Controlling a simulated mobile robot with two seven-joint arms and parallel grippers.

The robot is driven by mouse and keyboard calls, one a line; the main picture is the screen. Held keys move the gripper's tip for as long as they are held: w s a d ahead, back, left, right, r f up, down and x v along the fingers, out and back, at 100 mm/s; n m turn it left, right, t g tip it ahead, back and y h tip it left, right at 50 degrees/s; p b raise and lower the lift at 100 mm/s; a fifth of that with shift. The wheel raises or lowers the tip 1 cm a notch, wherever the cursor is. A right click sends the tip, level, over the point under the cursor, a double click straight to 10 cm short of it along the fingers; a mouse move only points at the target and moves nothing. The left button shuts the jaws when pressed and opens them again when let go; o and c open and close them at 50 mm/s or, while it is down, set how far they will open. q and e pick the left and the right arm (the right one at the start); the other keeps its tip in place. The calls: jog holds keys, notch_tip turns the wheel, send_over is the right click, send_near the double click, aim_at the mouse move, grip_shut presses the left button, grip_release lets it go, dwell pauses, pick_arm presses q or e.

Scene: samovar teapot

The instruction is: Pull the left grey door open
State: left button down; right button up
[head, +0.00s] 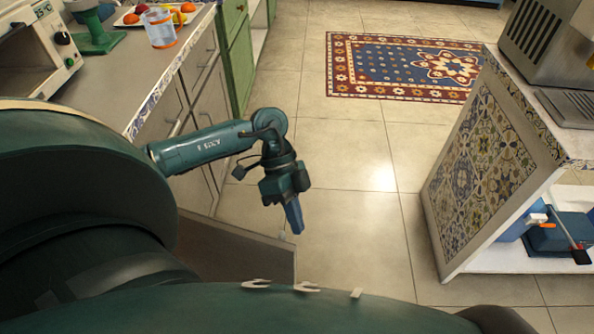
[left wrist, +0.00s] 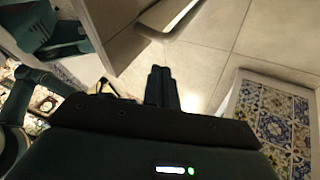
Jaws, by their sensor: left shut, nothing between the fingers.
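The left grey door (head: 240,252) stands swung out from the cabinet front into the aisle, its lower part hidden behind my body. In the left wrist view a grey panel (left wrist: 112,28), apparently this door, has a pale bar handle (left wrist: 172,22) near its edge. My left gripper (head: 296,224) is shut and empty, pointing down on the aisle side, close to the door's free edge. In the left wrist view its fingers (left wrist: 161,85) are together, below the handle and apart from it in the picture. My right gripper is not in view.
Other grey fronts (head: 205,95) with handles lie under the counter (head: 120,85). A tiled island (head: 485,170) stands at the right, with blue items on its lower shelf. The tiled floor (head: 355,230) between is clear; a patterned rug (head: 400,65) lies farther back.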

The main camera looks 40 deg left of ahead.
pick_arm(q)
jog(key=v, duration=1.3)
